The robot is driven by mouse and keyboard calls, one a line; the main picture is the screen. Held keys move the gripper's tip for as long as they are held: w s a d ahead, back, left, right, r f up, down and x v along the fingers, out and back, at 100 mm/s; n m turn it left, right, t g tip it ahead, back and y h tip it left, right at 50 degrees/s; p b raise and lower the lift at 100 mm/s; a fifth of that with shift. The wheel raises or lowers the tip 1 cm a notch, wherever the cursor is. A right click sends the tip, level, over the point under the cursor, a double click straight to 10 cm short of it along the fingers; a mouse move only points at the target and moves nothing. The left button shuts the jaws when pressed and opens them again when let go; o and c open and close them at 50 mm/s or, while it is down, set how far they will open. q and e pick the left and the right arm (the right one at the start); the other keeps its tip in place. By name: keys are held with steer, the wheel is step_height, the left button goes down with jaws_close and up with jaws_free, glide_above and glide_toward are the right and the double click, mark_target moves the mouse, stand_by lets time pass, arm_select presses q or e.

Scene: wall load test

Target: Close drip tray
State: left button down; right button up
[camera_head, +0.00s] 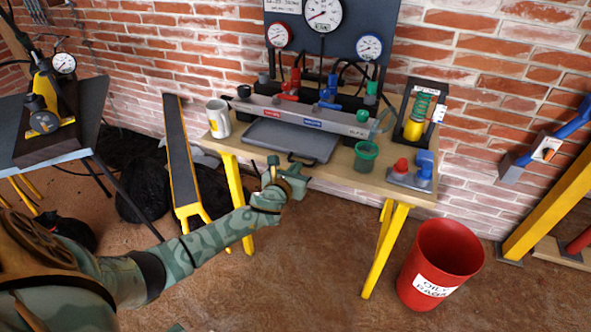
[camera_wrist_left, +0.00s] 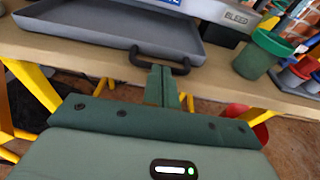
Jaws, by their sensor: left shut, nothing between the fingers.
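The grey drip tray (camera_head: 290,139) lies on the wooden workbench below the gauge panel, sticking out in front of the long grey valve block. It also shows in the left wrist view (camera_wrist_left: 110,32). Its dark handle (camera_head: 302,160) is on the front side, near the bench's front edge; in the left wrist view the handle (camera_wrist_left: 160,62) is just beyond my fingertips. My left gripper (camera_head: 272,163) is shut and empty, in front of the handle. In the left wrist view its fingers (camera_wrist_left: 161,75) overlap the handle; I cannot tell whether they touch it. My right gripper is not in view.
A grey mug (camera_head: 218,118) stands left of the tray. A green cup (camera_head: 366,155) stands right of it, and a small block with red and blue knobs (camera_head: 410,178) sits further right. A red bin (camera_head: 440,264) stands on the floor. A long dark beam (camera_head: 178,145) is left of the bench.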

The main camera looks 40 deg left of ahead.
mark_target(304, 156)
arm_select(q)
steer(key=x, duration=0.2)
steer(key=b+x, duration=0.1)
steer(key=x, duration=0.1)
steer(key=r+b+x, duration=0.1)
steer(key=x, duration=0.2)
steer(key=shift+w+d, duration=0.1)
steer(key=shift+w, duration=0.05)
steer(key=shift+w+r, duration=0.15)
steer(key=shift+r, duration=0.4)
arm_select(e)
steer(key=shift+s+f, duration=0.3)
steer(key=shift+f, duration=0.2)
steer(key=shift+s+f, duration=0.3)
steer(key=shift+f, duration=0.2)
